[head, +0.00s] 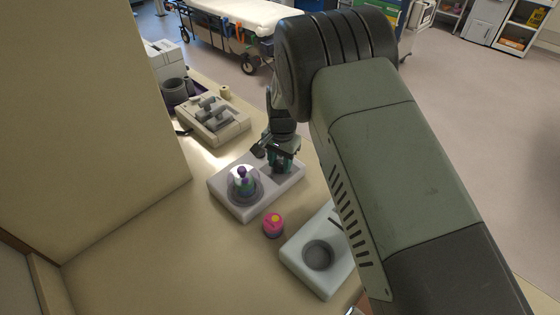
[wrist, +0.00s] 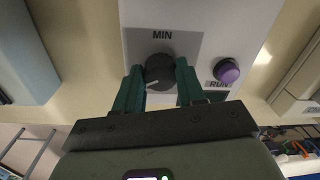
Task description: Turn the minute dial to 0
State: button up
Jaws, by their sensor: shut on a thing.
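The minute dial (wrist: 160,70) is a dark round knob on a grey panel marked MIN, with a pale pointer line toward its lower left in the wrist view. My gripper (wrist: 160,88) has its two green fingers on either side of the knob and is shut on it. The number marks around the dial are not readable. In the head view my gripper (head: 281,160) is at the right end of the white dial unit (head: 223,187), and the dial is hidden behind it.

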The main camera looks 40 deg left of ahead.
aim_at(281, 165)
jog(key=shift+m, duration=0.4)
jog(key=o, duration=1.1)
jog(key=shift+c, duration=0.2)
notch_tip(281, 165, up, 11)
jog(key=shift+d, duration=0.2)
